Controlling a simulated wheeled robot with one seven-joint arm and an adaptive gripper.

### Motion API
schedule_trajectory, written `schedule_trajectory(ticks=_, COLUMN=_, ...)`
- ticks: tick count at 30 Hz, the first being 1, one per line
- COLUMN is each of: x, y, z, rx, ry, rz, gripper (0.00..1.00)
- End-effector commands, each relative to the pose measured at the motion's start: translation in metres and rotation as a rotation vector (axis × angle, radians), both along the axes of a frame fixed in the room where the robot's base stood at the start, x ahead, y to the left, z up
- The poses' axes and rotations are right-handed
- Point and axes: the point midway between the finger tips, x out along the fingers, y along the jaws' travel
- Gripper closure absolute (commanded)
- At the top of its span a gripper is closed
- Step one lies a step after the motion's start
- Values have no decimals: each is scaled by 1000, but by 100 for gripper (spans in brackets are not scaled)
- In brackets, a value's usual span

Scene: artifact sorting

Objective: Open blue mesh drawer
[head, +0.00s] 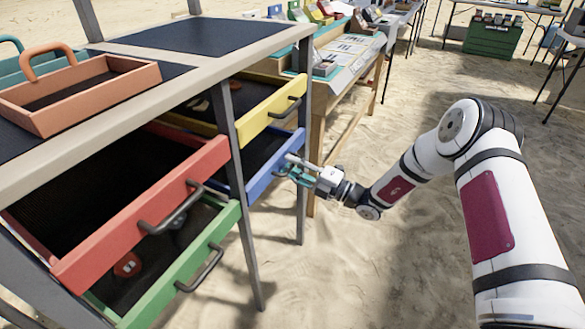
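The blue mesh drawer (262,180) is the lower one in the far column of the wooden rack. It stands pulled out, with dark mesh showing behind its blue front. My gripper (289,170) is at the outer face of this front, right of its middle, where a handle would be. The fingers hide the handle, so I cannot tell whether they are closed around it.
The yellow drawer (270,112) above, the red drawer (150,210) and the green drawer (185,270) also stand open. An orange tray (100,105) sits on the rack top. A wooden table (352,75) stands behind. Sandy floor is clear in front.

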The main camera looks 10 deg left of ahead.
Motion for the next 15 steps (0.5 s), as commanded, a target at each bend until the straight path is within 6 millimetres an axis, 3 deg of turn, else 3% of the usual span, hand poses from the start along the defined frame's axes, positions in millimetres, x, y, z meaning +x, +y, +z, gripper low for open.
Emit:
schedule_trajectory(ticks=9, x=1, y=2, z=1, rx=0, ry=-1, rz=0, gripper=70)
schedule_trajectory(ticks=13, x=1, y=2, z=1, rx=0, ry=-1, rz=0, gripper=100)
schedule_trajectory(ticks=15, x=1, y=2, z=1, rx=0, ry=-1, rz=0, gripper=100)
